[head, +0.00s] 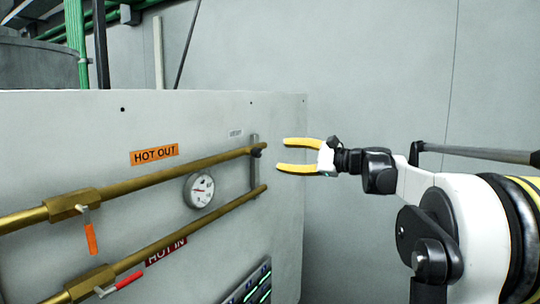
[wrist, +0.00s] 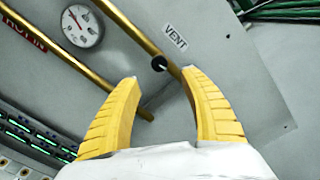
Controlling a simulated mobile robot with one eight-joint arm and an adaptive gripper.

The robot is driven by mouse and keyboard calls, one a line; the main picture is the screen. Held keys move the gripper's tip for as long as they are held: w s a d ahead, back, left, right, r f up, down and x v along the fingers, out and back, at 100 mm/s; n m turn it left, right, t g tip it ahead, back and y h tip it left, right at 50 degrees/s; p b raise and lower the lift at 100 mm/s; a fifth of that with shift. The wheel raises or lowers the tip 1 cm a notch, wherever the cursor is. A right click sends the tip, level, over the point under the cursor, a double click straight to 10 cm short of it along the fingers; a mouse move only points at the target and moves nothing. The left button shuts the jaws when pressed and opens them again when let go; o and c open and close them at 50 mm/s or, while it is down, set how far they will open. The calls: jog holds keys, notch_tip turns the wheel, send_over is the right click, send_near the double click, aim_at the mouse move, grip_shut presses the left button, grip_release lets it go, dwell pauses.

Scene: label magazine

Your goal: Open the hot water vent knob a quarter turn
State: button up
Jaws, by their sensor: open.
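The vent knob is a small black knob (wrist: 159,63) by the end of the upper brass pipe, near a white VENT label (wrist: 175,38). In the head view the knob (head: 257,152) is small and dark at that pipe's right end. My gripper (head: 284,155) is open and empty, to the right of the knob with a gap between. Its yellow fingers point left at about the knob's height. In the wrist view, my gripper (wrist: 160,76) has the knob just beyond its fingertips, roughly centred between them; the right fingertip overlaps the pipe.
The upper HOT OUT pipe (head: 170,172) and lower HOT IN pipe (head: 180,235) run along the grey panel (head: 60,140). Both have lever valves at left. A round gauge (head: 199,190) sits between them. A green-lit unit (head: 250,288) is below.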

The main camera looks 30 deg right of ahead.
aim_at(260, 153)
jog(key=shift+v, duration=1.2)
jog(key=w+a+m+p, duration=0.1)
jog(key=w+a, duration=0.1)
jog(key=w, duration=0.1)
jog(key=w+a+m+p, duration=0.1)
jog(key=w+a, duration=0.2)
jog(key=w, duration=0.1)
jog(key=w+a+m+p, duration=0.1)
jog(key=w+a, duration=0.1)
jog(key=w, duration=0.2)
jog(key=shift+a+f+y, duration=0.15)
jog(key=shift+a+y, duration=0.1)
jog(key=shift+y, duration=0.15)
grip_shut()
